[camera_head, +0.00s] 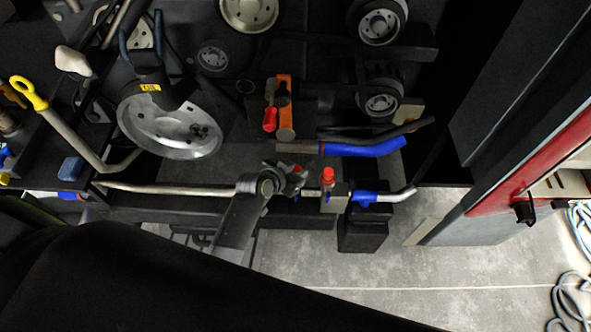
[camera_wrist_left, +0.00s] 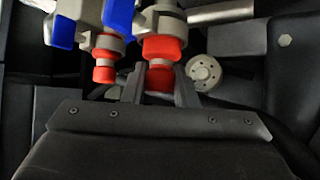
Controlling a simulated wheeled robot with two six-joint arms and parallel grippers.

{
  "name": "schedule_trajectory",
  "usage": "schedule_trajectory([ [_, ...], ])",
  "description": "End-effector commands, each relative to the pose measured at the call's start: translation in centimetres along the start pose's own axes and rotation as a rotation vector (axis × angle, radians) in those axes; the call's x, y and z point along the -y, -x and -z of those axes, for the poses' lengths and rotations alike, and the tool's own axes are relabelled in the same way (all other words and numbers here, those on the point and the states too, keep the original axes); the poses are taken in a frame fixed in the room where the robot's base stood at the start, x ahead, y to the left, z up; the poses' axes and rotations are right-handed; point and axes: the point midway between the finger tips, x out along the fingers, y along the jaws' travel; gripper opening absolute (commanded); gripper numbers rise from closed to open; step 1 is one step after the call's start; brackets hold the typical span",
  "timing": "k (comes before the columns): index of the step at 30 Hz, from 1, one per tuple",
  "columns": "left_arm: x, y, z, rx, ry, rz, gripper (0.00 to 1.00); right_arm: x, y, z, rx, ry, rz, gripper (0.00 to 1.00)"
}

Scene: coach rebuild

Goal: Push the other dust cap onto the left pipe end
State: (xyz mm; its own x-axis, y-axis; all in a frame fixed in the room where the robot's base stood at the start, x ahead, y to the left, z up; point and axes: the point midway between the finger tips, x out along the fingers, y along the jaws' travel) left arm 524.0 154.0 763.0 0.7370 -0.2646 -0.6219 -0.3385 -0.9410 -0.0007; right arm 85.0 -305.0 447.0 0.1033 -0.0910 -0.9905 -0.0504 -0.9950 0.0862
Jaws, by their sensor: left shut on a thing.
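My left gripper (camera_head: 285,174) is near the middle of the head view, by the long metal pipe (camera_head: 170,189). It is shut on a red dust cap (camera_wrist_left: 160,78), which shows between the two fingers in the left wrist view. The held cap lines up with a grey pipe fitting (camera_wrist_left: 163,17) beyond it; I cannot tell if it is fully seated. The gripper hides the left pipe end in the head view.
A blue-sleeved pipe (camera_head: 362,149) and an orange tool (camera_head: 285,105) lie behind the gripper. A large metal disc (camera_head: 165,125) stands at the left. A red-trimmed cabinet (camera_head: 520,165) is at the right. Grey floor (camera_head: 400,285) lies open in front.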

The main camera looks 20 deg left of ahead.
Motion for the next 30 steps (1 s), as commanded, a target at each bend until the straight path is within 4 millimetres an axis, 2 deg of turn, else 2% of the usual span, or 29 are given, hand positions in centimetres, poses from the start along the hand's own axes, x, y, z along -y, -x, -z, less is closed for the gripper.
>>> schedule_trajectory([
  [23,0.0,-0.8,-1.1,0.005,0.001,-0.001,0.00,-0.1,-0.7,0.0,-0.001,0.001,-0.003,0.69],
  [24,0.0,-0.8,-1.2,0.005,0.001,-0.001,0.30,-0.1,-0.7,0.0,0.000,0.001,-0.002,0.69],
  [29,0.0,-0.8,-1.1,0.005,0.001,-0.001,0.51,-0.1,-0.7,0.0,-0.001,0.001,-0.002,0.69],
  [30,-0.1,-0.8,-1.1,0.005,0.001,-0.002,0.51,-0.1,-0.7,0.0,-0.001,0.001,-0.002,0.69],
])
